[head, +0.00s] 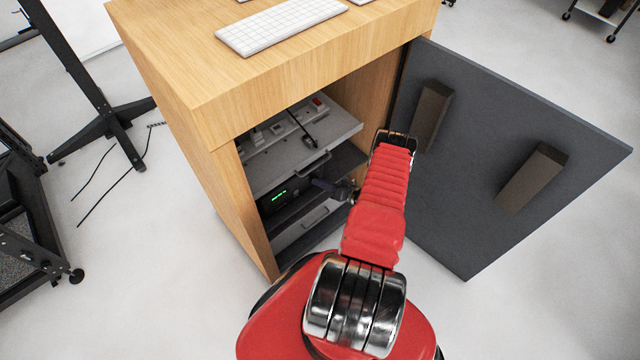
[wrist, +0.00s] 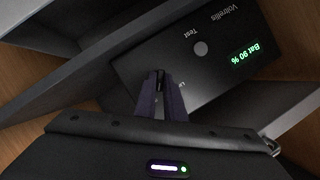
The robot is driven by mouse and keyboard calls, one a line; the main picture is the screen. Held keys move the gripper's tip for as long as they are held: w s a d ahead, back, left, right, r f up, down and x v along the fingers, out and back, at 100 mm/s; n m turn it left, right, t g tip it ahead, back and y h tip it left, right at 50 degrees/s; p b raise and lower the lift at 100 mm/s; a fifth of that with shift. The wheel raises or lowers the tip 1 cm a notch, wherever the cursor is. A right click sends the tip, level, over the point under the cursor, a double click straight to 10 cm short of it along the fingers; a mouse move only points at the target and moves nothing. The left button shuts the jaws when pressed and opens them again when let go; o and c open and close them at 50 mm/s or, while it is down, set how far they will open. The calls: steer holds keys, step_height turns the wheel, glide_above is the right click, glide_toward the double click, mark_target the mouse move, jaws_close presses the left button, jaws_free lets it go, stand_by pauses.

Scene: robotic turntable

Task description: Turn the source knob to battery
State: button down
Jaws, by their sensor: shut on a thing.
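A dark power unit (head: 290,193) with a small green display (head: 278,197) sits inside the open wooden cabinet. In the wrist view its front panel (wrist: 215,75) appears turned over, and the green display (wrist: 246,55) reads "Bat 90 %". A round grey button (wrist: 200,48) marked "Test" is beside the display. My gripper (wrist: 159,76) has its dark fingers close together against the panel; it also shows at the unit in the head view (head: 322,185). It is shut on the source knob, which the fingers almost wholly hide.
A grey pull-out shelf (head: 280,160) with sockets and a red switch (head: 317,101) is above the unit. The cabinet door (head: 480,150) stands open at the right, close to my arm. A keyboard (head: 282,25) lies on the wooden top.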

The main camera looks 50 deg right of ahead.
steer(key=shift+f+m+y, duration=0.15)
steer(key=shift+m+y, duration=0.15)
steer(key=shift+m, duration=0.1)
stand_by(0.3)
steer(key=c, duration=1.8)
jaws_free()
steer(key=shift+c, duration=0.2)
steer(key=v, duration=1.3)
steer(key=shift+s, duration=0.45)
steer(key=shift+d, duration=0.15)
